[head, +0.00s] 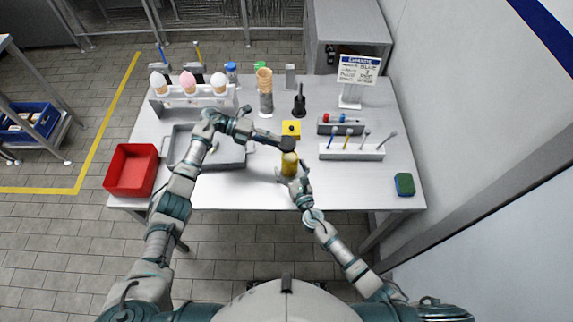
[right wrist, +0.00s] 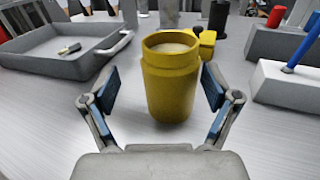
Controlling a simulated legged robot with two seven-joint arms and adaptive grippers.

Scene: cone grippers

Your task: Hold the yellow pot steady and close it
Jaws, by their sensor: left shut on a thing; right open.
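The yellow pot (head: 289,166) stands upright near the table's front edge. In the right wrist view the pot (right wrist: 172,88) has an open top with a pale inside. My right gripper (head: 291,179) is open, with its fingers (right wrist: 160,92) on both sides of the pot and gaps visible. My left gripper (head: 284,143) is just behind and above the pot, shut on a small dark piece (head: 288,144); its shape is hard to make out. I cannot identify my left gripper in the right wrist view.
A yellow block with a black knob (head: 291,128) sits behind the pot. A grey tray (head: 222,160) and red bin (head: 131,171) lie left. Cones and bottles stand behind.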

